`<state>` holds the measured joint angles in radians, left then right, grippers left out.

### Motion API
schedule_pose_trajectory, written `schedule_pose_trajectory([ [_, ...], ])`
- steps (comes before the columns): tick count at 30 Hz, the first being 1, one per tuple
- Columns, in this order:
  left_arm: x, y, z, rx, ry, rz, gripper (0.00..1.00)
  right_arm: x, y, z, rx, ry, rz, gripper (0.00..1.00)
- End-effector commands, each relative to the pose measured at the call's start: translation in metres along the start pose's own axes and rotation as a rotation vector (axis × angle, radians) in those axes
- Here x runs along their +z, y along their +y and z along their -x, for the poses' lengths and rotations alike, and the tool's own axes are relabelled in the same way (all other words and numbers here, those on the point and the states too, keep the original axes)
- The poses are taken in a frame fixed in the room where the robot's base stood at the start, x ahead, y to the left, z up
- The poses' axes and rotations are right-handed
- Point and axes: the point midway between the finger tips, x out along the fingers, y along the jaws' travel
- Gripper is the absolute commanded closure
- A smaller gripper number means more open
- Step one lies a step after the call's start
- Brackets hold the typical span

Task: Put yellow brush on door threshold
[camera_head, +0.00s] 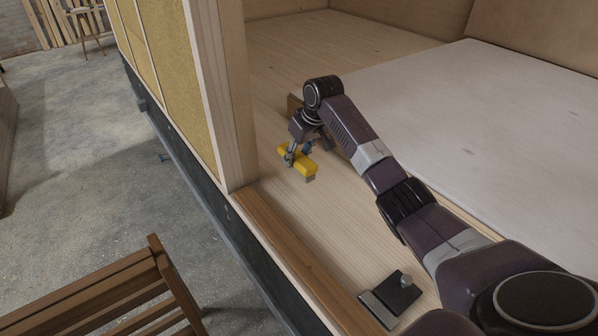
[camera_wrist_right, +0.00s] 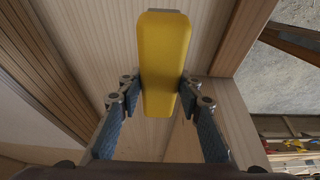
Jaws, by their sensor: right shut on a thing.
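The yellow brush (camera_head: 299,161) is held in my right gripper (camera_head: 297,153) above the light wooden floor of the hut. In the right wrist view the yellow brush (camera_wrist_right: 164,62) lies lengthwise between the two fingers of my right gripper (camera_wrist_right: 157,98), which are shut on it. Its bristles show as a small grey patch at its lower end in the head view. The door threshold (camera_head: 290,248) is the brown wooden strip along the hut's edge, in front of and below the brush in the head view. My left gripper is not in view.
A wooden wall post (camera_head: 219,100) stands left of the brush. A dark metal plate with a knob (camera_head: 398,293) lies near the threshold's front end. A large pale panel (camera_head: 470,120) covers the floor at right. A wooden chair (camera_head: 120,290) stands outside at lower left.

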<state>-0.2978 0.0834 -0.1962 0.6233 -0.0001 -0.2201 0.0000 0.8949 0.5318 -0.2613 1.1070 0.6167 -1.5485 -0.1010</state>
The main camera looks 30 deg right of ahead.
Motion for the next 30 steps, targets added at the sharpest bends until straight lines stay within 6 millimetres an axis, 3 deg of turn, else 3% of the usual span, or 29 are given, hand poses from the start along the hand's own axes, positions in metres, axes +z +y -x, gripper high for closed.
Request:
schedule_pose_trajectory([
  [5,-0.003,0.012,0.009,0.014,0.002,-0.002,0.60,0.011,-0.001,-0.028,-0.001,0.000,-0.001,0.90],
  [16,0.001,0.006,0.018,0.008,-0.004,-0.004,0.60,0.028,0.000,-0.068,0.000,-0.001,-0.001,0.90],
  [30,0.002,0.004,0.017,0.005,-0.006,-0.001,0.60,0.032,0.000,-0.079,0.001,0.002,0.000,0.90],
])
